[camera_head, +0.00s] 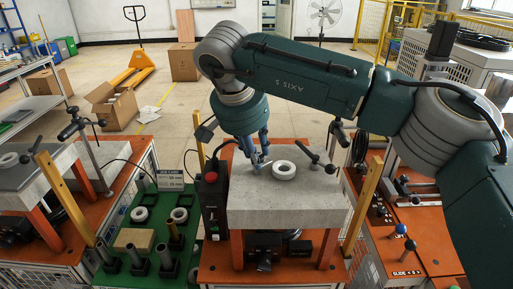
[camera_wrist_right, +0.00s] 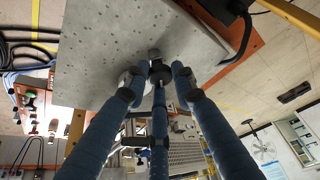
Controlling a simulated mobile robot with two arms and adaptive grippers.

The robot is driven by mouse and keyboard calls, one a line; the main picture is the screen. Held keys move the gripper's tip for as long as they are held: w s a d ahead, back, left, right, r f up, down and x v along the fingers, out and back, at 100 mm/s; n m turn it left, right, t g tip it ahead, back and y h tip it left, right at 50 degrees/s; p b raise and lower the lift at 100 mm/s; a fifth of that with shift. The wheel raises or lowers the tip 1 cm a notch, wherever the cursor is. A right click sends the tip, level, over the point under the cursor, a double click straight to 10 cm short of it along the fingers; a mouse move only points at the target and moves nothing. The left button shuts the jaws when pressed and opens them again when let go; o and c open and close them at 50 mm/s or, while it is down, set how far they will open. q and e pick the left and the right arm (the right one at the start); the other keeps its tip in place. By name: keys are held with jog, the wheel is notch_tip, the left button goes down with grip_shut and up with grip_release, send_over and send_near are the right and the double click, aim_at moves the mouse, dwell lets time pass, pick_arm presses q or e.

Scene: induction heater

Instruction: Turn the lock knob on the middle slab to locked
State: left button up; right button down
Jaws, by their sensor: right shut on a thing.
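The middle slab (camera_head: 290,205) is a thick grey block with a speckled face on an orange stand in the head view. It also fills the upper middle of the right wrist view (camera_wrist_right: 110,45). My right gripper (camera_head: 260,160) reaches down to the slab's back left part. My left gripper is not in view.
A white ring (camera_head: 284,171) lies on the slab right of my gripper, with a black lever (camera_head: 318,162) beyond it. A black box with a red button (camera_head: 211,185) stands left of the slab. A gold post (camera_head: 362,208) rises at right. A green tray (camera_head: 120,255) holds parts.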

jog(key=m+p, duration=0.1)
jog(key=m, duration=0.1)
jog(key=r+m+h+p, duration=0.1)
jog(key=shift+w+a+m+g+p, duration=0.1)
jog(key=shift+w+m+g+p, duration=0.2)
jog(key=shift+m, duration=0.1)
jog(key=shift+w+f+m+g+h+p, duration=0.1)
jog(key=shift+m+g+h+p, duration=0.25)
jog(key=shift+m+p, duration=0.7)
jog(key=shift+f+m+g+h+p, duration=0.1)
jog(key=shift+m+g+h+p, duration=0.2)
jog(key=shift+m+p, duration=0.7)
jog(key=shift+m, duration=0.25)
jog(key=c, duration=1.4)
grip_release()
jog(key=shift+f, duration=0.2)
